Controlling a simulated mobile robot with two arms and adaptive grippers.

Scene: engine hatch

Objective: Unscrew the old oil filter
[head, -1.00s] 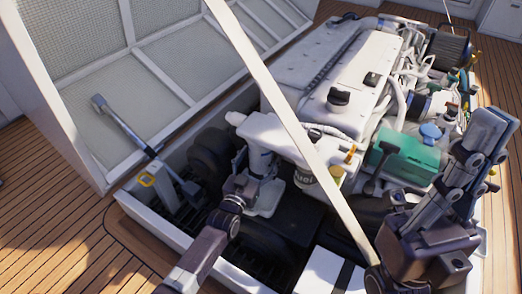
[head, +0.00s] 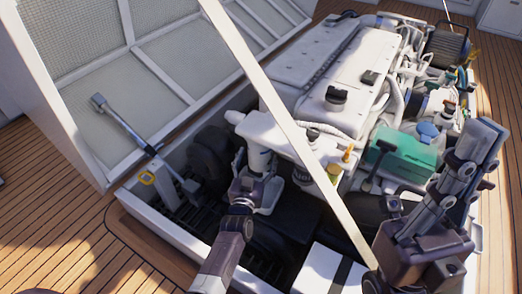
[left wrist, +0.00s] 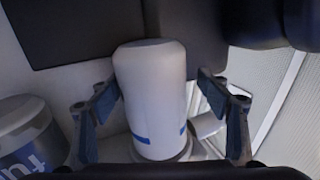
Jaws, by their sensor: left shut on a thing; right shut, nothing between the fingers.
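The oil filter (head: 260,158) is a white cylinder under a white housing on the near left side of the engine. It also shows in the left wrist view (left wrist: 152,90), with a blue stripe near its lower end there. My left gripper (head: 252,180) is shut around it, with one finger on each side in the left wrist view. I cannot tell whether the filter is still threaded on its mount. My right gripper (head: 484,138) is shut and empty, raised at the right of the head view, away from the filter.
A labelled canister (left wrist: 28,140) stands beside the filter. A pale strut (head: 290,120) crosses in front of the engine (head: 325,75). A green box (head: 405,155) sits right of centre. The raised grille hatch (head: 90,60) and a lever (head: 122,122) are at left.

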